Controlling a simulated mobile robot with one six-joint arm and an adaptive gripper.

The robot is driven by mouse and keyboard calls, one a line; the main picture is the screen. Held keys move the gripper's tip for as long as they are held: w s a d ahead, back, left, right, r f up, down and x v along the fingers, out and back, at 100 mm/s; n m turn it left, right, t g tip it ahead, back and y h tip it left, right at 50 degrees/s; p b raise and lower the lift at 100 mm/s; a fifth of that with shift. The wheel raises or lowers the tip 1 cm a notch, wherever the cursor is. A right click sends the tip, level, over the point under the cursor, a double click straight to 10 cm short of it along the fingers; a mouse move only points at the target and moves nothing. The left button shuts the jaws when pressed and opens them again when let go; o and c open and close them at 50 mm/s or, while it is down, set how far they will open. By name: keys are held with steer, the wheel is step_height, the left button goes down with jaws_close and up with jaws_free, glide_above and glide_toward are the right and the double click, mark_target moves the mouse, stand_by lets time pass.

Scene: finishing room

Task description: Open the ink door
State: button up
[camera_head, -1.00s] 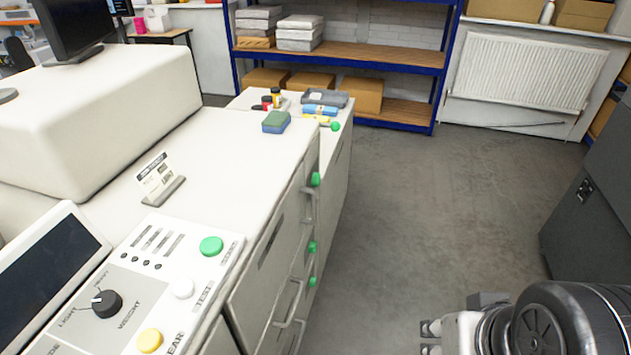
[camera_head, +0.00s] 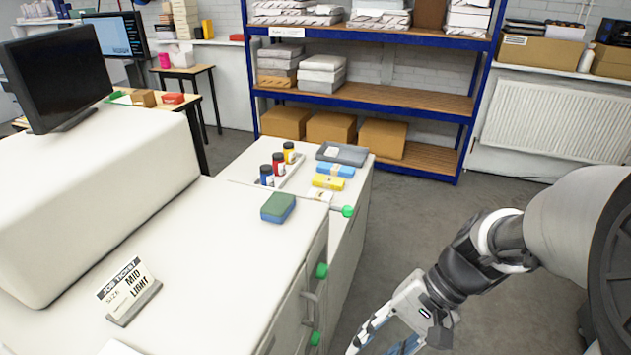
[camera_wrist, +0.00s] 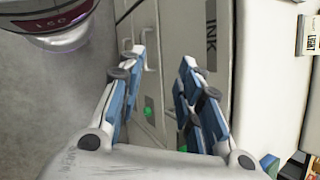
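The ink door (camera_wrist: 180,35) is a pale panel on the machine's side, with a dark upright "INK" label (camera_wrist: 212,32) in the wrist view. It looks shut. In the head view, a grey handle (camera_head: 311,304) and green knobs (camera_head: 321,270) show on the machine's side; I cannot tell which belong to the ink door. My gripper (camera_wrist: 161,62) is open and empty, with its fingers spread in front of the machine's side and a green knob (camera_wrist: 148,112) visible between them. In the head view, my gripper (camera_head: 381,346) hangs beside the machine, partly cut off by the lower edge.
The machine top (camera_head: 220,240) carries a job ticket stand (camera_head: 128,290) and a green-blue sponge (camera_head: 278,207). Ink bottles (camera_head: 278,168), a grey tray (camera_head: 342,154) and folded cloths stand farther back. Blue shelving (camera_head: 400,90) and a radiator (camera_head: 550,120) line the wall. Grey floor lies right of the machine.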

steer(key=w+f+m+y+p, duration=0.3)
steer(key=w+m+y, duration=0.2)
steer(key=m+t+y+p, duration=0.4)
steer(key=m+t+p, duration=0.1)
steer(key=m+t, duration=0.7)
glide_toward(316, 306)
steer(key=shift+m+g, duration=0.3)
steer(key=shift+m, duration=0.2)
steer(key=x, duration=0.7)
steer(key=b+x, duration=0.1)
steer(key=x, duration=0.2)
steer(key=shift+w+f, duration=0.4)
steer(key=shift+w, duration=0.1)
steer(key=shift+c, duration=0.6)
jaws_close()
